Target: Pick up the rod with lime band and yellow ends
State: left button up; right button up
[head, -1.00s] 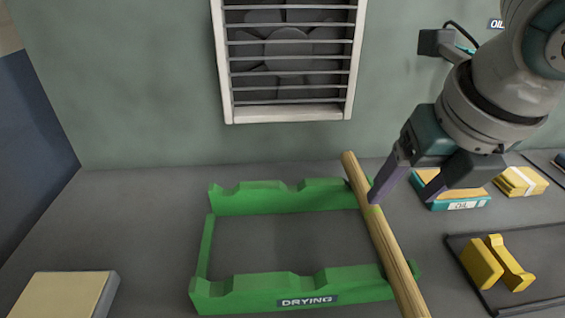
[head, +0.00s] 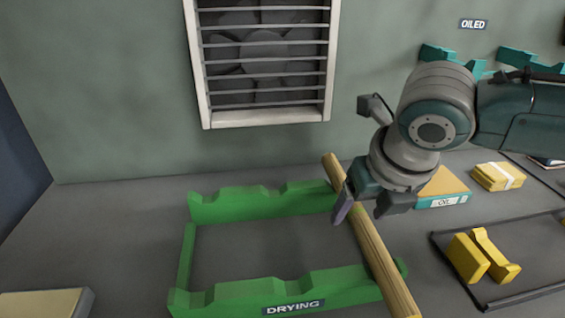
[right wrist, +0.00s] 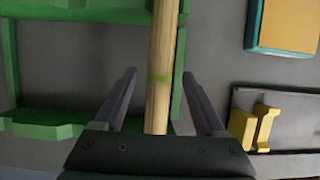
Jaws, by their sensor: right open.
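A long pale wooden rod (head: 373,243) lies across the right-hand end of the green drying rack (head: 228,208), running from the back toward the front right. My left gripper is not in view.
A teal box marked OIL (head: 441,201) and a banded yellow stack (head: 497,177) stand right of the rack. A dark tray (head: 510,297) with yellow pieces (head: 482,258) lies at front right. A pale block (head: 45,303) is at front left. A barred vent (head: 265,60) is behind.

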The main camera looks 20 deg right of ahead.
grip_shut()
dwell(0.5)
